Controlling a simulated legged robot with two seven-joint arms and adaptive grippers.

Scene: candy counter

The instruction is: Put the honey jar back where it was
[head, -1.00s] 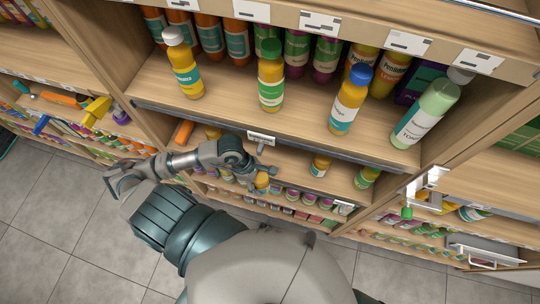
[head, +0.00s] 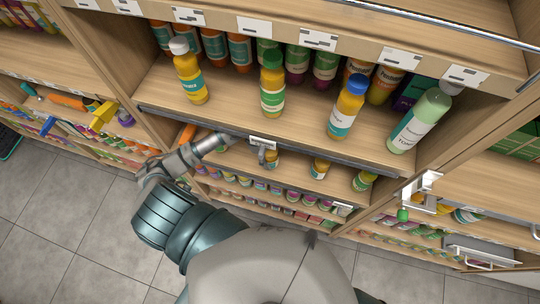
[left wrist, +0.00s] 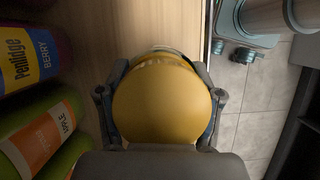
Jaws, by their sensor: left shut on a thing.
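The honey jar, seen from its round yellow lid (left wrist: 160,105), fills the middle of the left wrist view. My left gripper (left wrist: 160,112) has a finger on each side of it and is shut on it. In the head view the jar (head: 272,159) shows small at the lower shelf, under the front edge of the upper shelf. My left gripper (head: 262,154) is beside it there, partly hidden by that edge and a price tag. I cannot tell whether the jar touches the shelf. My right gripper is not in view.
Two jars, one yellow-orange (head: 320,168) and one green-lidded (head: 363,180), stand to the right on the lower shelf. The upper shelf (head: 225,108) overhangs closely. Grey floor (left wrist: 245,110) shows beyond the shelf edge.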

